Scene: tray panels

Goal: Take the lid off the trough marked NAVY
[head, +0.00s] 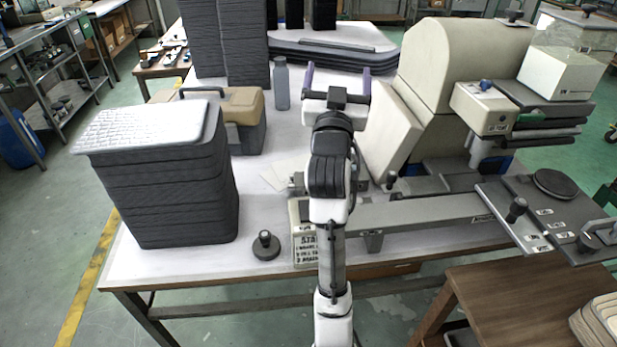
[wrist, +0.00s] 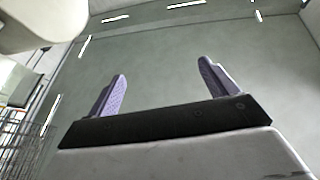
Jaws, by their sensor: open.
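I cannot read the word NAVY anywhere, so I cannot tell which trough is meant. At the right, a dark grey panel (head: 495,208) carries several small white labels too small to read. On it are a black knob (head: 517,208), a dark round disc (head: 555,183) and a grey handle (head: 600,235). A round dark piece with a black knob (head: 265,246) stands on the table's front part. My gripper (head: 338,82) is open, its purple fingers raised above the table, well left of the panel. The wrist view shows the open fingers (wrist: 162,72) with nothing between them.
A tall dark grey stack with a pale top (head: 165,185) stands on the white table (head: 185,262) at the left. A beige case (head: 240,105) and grey bottle (head: 281,87) are behind. A large beige machine (head: 450,65) stands right of my arm. A brown table (head: 510,290) is at lower right.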

